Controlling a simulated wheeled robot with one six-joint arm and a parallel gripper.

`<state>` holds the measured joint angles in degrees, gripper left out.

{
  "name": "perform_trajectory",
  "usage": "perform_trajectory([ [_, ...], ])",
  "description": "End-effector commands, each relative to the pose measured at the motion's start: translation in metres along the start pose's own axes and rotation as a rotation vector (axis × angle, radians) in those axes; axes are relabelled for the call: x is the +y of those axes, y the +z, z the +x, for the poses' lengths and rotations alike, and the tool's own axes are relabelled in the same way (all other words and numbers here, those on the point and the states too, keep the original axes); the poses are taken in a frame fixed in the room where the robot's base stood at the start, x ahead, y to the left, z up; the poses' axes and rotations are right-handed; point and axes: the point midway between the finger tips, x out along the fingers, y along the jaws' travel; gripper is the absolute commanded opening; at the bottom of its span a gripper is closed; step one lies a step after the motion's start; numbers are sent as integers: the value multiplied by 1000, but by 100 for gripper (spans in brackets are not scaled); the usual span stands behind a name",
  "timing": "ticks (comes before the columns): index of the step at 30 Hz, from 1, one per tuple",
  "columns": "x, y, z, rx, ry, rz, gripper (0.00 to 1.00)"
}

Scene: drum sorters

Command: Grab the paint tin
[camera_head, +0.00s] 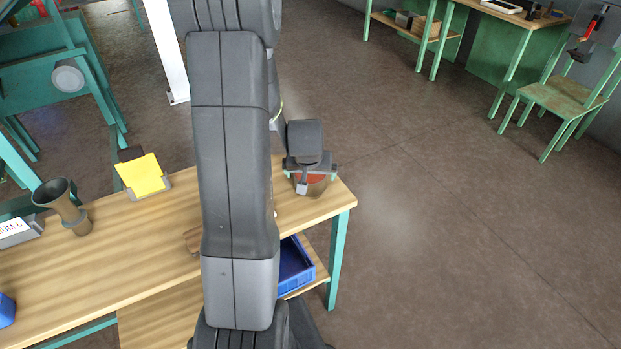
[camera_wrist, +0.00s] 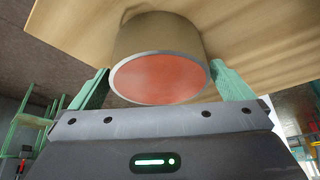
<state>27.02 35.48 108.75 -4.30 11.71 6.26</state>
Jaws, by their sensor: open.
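The paint tin (camera_head: 316,186) stands on the wooden table near its right end, mostly hidden under my gripper in the head view. In the wrist view the paint tin (camera_wrist: 158,72) shows a brownish wall, a grey rim and an orange-red top. My gripper (camera_wrist: 160,88) is open, with one green finger on each side of the tin. The fingers look close to its sides, but I cannot tell whether they touch it. In the head view my gripper (camera_head: 311,176) is over the tin.
The wooden table (camera_head: 120,245) also bears a yellow block or card (camera_head: 143,175) and a dark funnel-shaped cup (camera_head: 62,203) at left. A blue crate (camera_head: 293,268) sits on the lower shelf. A green chair (camera_head: 565,100) stands at far right. The floor right of the table is clear.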

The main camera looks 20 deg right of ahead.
Motion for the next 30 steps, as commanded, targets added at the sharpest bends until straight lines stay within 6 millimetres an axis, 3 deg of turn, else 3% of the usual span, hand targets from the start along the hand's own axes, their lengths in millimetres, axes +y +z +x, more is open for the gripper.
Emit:
perform_trajectory([
  [2, 0, 0, 0, 0, 0, 0, 100],
  [13, 0, 0, 0, 0, 0, 0, 30],
  [23, 0, -4, -6, 6, 0, 0, 30],
  [30, 0, -18, -35, 9, 0, -1, 30],
])
